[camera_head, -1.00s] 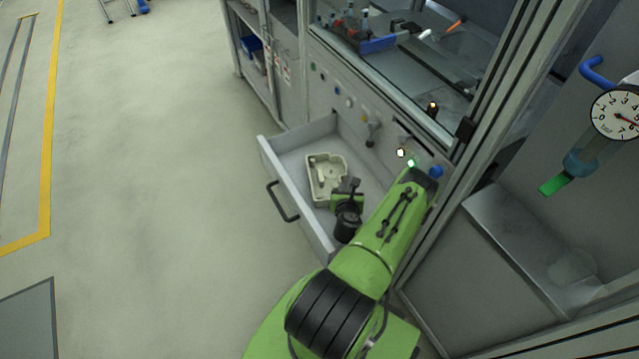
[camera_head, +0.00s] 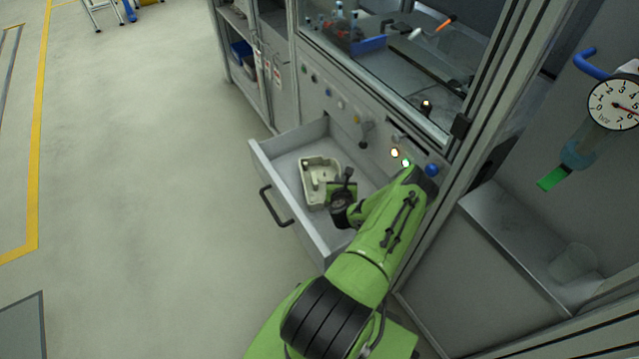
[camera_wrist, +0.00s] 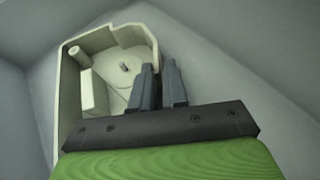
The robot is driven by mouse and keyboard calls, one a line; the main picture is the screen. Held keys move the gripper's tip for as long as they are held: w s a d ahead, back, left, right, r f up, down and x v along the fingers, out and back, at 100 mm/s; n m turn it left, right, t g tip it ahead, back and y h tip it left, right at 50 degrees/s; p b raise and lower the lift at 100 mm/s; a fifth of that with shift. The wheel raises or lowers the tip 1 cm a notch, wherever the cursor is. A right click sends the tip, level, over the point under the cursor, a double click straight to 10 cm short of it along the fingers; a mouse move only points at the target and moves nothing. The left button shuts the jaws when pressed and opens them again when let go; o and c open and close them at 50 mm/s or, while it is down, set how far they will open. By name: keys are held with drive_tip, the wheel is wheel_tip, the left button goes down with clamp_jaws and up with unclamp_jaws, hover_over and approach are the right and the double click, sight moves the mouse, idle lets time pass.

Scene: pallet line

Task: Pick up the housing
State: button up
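The housing is a cream, open-topped box with inner ribs and a small boss. It lies in the open grey drawer (camera_head: 312,235), and in the head view the housing (camera_head: 308,182) shows left of my gripper (camera_head: 340,184). In the wrist view the housing (camera_wrist: 86,93) fills the left and centre, its lower part hidden behind my gripper. My two dark fingers (camera_wrist: 159,72) stand close together at its right wall, seemingly one on either side of it. A narrow gap shows between the fingertips; I cannot tell whether they clamp the wall.
The drawer's front panel with its dark handle (camera_head: 275,207) sticks out to the left of the cabinet. The cabinet face (camera_head: 345,110) with knobs and lit buttons rises behind the drawer. A metal frame post and a pressure gauge (camera_head: 615,103) are on the right.

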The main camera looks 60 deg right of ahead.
clamp_jaws()
